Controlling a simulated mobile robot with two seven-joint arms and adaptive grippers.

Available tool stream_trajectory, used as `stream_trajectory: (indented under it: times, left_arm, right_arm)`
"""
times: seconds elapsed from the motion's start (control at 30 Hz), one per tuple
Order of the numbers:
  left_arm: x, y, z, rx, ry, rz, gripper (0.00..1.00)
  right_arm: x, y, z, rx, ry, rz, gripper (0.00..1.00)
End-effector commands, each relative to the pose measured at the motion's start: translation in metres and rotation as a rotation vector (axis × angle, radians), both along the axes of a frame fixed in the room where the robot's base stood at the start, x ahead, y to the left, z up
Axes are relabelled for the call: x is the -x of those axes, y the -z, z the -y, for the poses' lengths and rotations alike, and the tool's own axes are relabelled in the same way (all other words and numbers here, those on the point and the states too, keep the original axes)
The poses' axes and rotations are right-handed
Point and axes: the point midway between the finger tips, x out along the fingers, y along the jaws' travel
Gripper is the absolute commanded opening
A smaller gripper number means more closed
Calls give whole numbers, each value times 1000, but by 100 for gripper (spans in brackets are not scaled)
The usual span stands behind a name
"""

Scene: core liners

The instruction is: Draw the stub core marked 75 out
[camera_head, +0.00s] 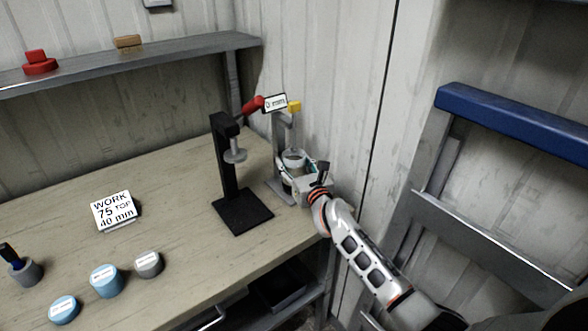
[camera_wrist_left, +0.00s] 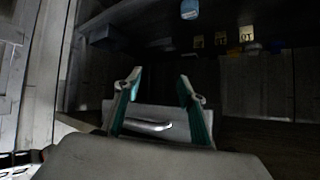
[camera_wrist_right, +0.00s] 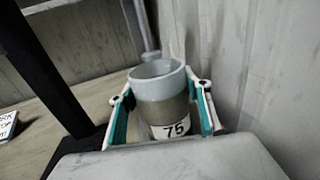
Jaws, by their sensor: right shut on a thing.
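The core piece marked 75 (camera_wrist_right: 174,112) is an upright cylinder with a pale, open-looking top, a darker lower band and a white label. My right gripper (camera_wrist_right: 162,112) has its teal-padded fingers on either side of it and is shut on it. In the head view the right gripper (camera_head: 302,180) holds the pale-rimmed cylinder (camera_head: 294,158) at the grey stand (camera_head: 278,190), at the bench's back right. Its lower end is hidden. My left gripper (camera_wrist_left: 158,92) is open and empty, facing a drawer front with a handle (camera_wrist_left: 150,125).
A black stand (camera_head: 228,165) with a grey disc is left of the grey stand. A sign (camera_head: 115,210) reads WORK 75 TOP 40 mm. Blue and grey cylinders (camera_head: 106,279) stand at the front left. A small display (camera_head: 275,102) is above the grey stand.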

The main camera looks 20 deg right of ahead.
Motion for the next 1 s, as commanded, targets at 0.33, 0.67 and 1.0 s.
stream_trajectory:
  times: [0.33,0.67,1.0]
  left_arm:
    - [0,-3,0,0,0,0,40]
    - [0,-6,0,1,-1,0,40]
    - [1,-13,0,1,-1,0,40]
  right_arm:
    - [0,-6,0,1,-1,5,29]
    - [4,-6,2,1,-1,4,29]
    - [18,-6,7,1,0,4,29]
